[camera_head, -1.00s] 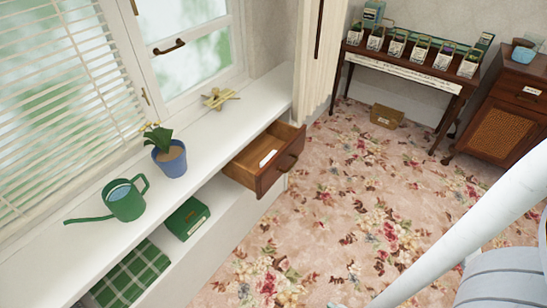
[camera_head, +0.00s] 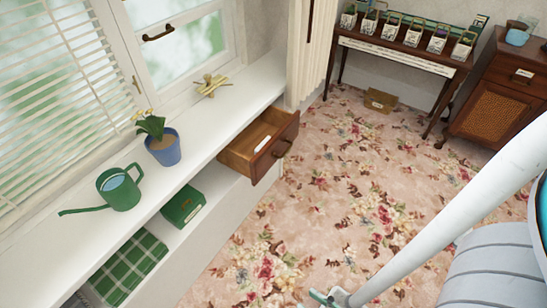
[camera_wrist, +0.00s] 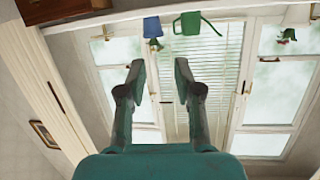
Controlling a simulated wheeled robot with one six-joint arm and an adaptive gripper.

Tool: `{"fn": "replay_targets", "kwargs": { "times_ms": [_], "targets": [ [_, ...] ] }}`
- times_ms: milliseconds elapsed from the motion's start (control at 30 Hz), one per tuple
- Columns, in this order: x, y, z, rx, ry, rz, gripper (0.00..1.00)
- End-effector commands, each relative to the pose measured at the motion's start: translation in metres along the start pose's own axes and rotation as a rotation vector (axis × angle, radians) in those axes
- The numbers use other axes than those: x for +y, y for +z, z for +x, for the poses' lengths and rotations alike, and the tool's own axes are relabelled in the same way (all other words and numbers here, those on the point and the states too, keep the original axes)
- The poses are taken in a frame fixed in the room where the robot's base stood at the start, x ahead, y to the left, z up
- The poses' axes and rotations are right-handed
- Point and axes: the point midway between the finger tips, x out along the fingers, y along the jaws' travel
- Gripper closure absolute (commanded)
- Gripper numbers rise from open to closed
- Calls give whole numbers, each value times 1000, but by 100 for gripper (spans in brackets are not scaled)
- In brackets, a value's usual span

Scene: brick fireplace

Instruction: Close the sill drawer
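The sill drawer (camera_head: 237,159) is brown wood with a dark handle and a pale label inside. It sticks out open from under the right end of the white window sill (camera_head: 228,119). My gripper shows partly at the bottom edge of the head view (camera_head: 330,297), low and in front of the sill, well apart from the drawer. In the wrist view, which is upside down, its two fingers (camera_wrist: 159,74) are spread with nothing between them. A brown wooden shape at the upper left there appears to be the drawer (camera_wrist: 62,10).
A green watering can (camera_head: 119,189), a blue flowerpot (camera_head: 164,150) and a small yellowish object (camera_head: 212,84) stand on the sill. A green box (camera_head: 183,205) and folded checked cloth (camera_head: 129,266) lie on the shelf below. The floral carpet (camera_head: 330,200) is clear before the drawer.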

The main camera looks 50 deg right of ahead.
Motion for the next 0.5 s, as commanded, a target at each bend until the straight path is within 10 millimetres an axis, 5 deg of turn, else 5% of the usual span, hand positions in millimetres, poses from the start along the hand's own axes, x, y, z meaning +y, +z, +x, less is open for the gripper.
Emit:
{"fn": "replay_targets", "kwargs": {
  "times_ms": [100, 500],
  "targets": [
    [11, 20, 28, 42, 49, 140, 100],
    [73, 73, 146, 234, 195, 686, 100]
  ]
}}
